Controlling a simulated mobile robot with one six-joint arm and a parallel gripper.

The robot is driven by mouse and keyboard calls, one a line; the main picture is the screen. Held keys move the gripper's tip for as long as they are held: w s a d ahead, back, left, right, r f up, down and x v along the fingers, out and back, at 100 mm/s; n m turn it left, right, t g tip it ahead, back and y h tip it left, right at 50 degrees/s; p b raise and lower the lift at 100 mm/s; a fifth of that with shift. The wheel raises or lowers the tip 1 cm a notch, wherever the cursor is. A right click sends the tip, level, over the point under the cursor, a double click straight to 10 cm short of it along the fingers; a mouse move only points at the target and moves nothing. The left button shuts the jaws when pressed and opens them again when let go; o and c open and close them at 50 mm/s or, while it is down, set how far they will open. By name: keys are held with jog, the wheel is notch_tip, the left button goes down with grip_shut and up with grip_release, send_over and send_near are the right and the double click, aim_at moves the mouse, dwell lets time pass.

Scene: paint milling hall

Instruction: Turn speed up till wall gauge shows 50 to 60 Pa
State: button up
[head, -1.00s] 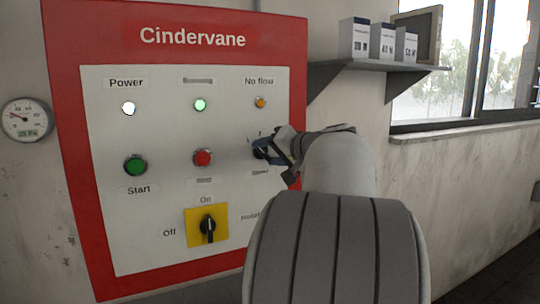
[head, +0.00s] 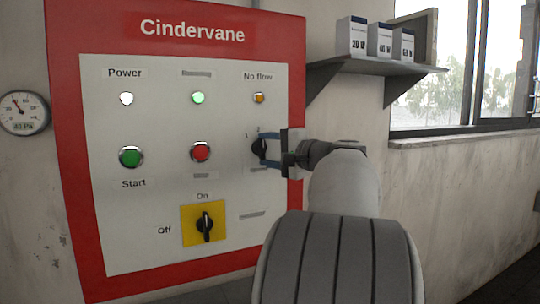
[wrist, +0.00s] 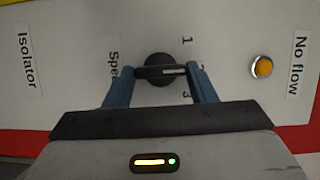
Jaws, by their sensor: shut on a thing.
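The black speed knob (head: 258,149) is at the right of the Cindervane panel, below the No flow lamp. My gripper (head: 268,147) is shut on it, with one blue finger on each side. The wrist view shows the knob (wrist: 159,70) between the fingers of my gripper (wrist: 165,70). Its white mark points up the panel, between the printed 1 and 3; a finger covers the spot between them. The label beside the knob is partly hidden. The round wall gauge (head: 24,112) hangs left of the panel; its small display seems to read 40 Pa.
The panel also carries a green Start button (head: 131,157), a red button (head: 201,152) and a yellow isolator switch (head: 204,224) with its handle upright. The power lamp (head: 127,99) and green lamp (head: 198,98) look lit. A shelf (head: 375,66) with boxes is right of the panel.

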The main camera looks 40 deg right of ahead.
dwell(0.4)
jog(key=o, duration=1)
jog(key=s, duration=0.2)
jog(key=s+d, duration=0.1)
jog(key=s, duration=0.4)
jog(key=shift+s+d+b, duration=0.15)
jog(key=shift+s+b, duration=0.2)
